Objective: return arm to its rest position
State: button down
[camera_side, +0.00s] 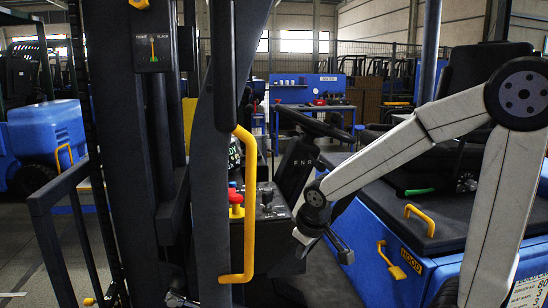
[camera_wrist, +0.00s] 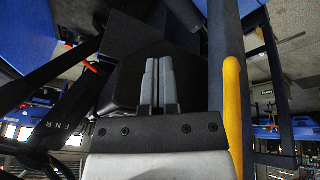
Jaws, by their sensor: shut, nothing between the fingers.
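My gripper (camera_side: 342,250) hangs at the end of my white arm in the side view, between the forklift's control console (camera_side: 268,232) and its blue body (camera_side: 385,232). It points down and to the right and touches nothing that I can see. In the wrist view my gripper (camera_wrist: 158,62) shows its two grey fingers side by side, shut with nothing between them. A dark surface lies behind the fingers there.
A yellow grab handle (camera_side: 249,200) stands left of my arm; it also shows close on the right in the wrist view (camera_wrist: 234,110). A red knob (camera_side: 236,198) sits on the console. A steering wheel (camera_side: 310,122), a seat (camera_side: 482,70) and a yellow hood handle (camera_side: 420,220) are nearby.

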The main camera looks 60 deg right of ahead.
jog(key=s+a+f+n+g+y, duration=0.1)
jog(key=s+a+f+y, duration=0.1)
jog(key=a+f, duration=0.5)
jog(key=shift+s+a+f, duration=0.35)
jog(key=shift+s+a, duration=0.45)
jog(key=shift+a, duration=0.25)
